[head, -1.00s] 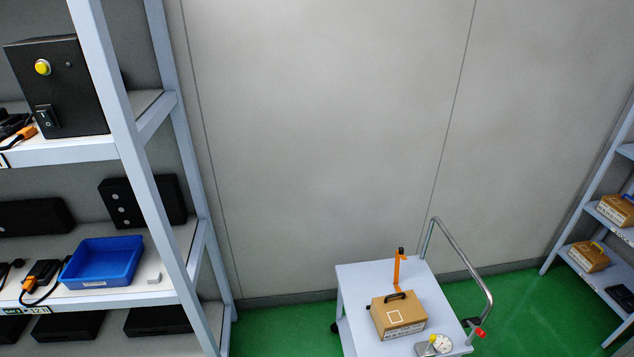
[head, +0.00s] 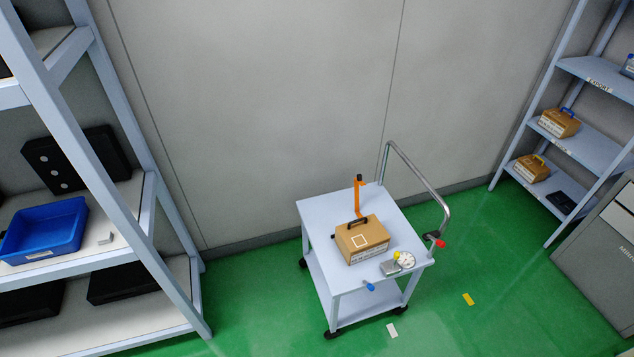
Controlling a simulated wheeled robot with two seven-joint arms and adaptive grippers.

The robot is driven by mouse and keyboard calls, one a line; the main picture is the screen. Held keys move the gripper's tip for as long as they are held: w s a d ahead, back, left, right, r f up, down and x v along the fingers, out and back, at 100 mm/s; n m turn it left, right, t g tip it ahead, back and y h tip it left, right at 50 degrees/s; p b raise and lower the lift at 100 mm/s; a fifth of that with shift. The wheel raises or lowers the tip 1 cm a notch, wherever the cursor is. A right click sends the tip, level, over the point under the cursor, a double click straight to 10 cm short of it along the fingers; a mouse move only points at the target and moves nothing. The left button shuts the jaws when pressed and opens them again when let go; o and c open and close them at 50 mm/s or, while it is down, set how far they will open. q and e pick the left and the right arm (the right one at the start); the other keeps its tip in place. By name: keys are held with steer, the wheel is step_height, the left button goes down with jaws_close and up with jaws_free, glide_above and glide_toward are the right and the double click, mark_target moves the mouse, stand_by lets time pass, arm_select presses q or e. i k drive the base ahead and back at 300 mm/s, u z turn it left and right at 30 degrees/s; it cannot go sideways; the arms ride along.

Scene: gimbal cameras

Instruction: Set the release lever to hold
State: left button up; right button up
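A grey cart (head: 315,205) stands on the green floor in the middle of the head view. An upright orange arm with a black tip (head: 358,197) rises at its back edge. A red-ended black part (head: 438,242) sits at its right side, by the foot of the bent metal handle (head: 425,186). A blue-ended part (head: 369,286) sticks out at the front edge. I cannot tell which of these is the release lever, and no hold marking is readable. Neither of my grippers is in view.
On the cart are a cardboard box with a black handle (head: 376,236) and a small device with a round dial (head: 405,260). A shelf with a blue bin (head: 45,230) stands left. Another shelf (head: 590,137) and a grey cabinet (head: 610,245) stand right. Green floor is free around the cart.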

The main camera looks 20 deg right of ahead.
mark_target(370, 287)
steer(key=z, duration=3.4)
steer(key=k, duration=1.55)
steer(key=u, duration=1.2)
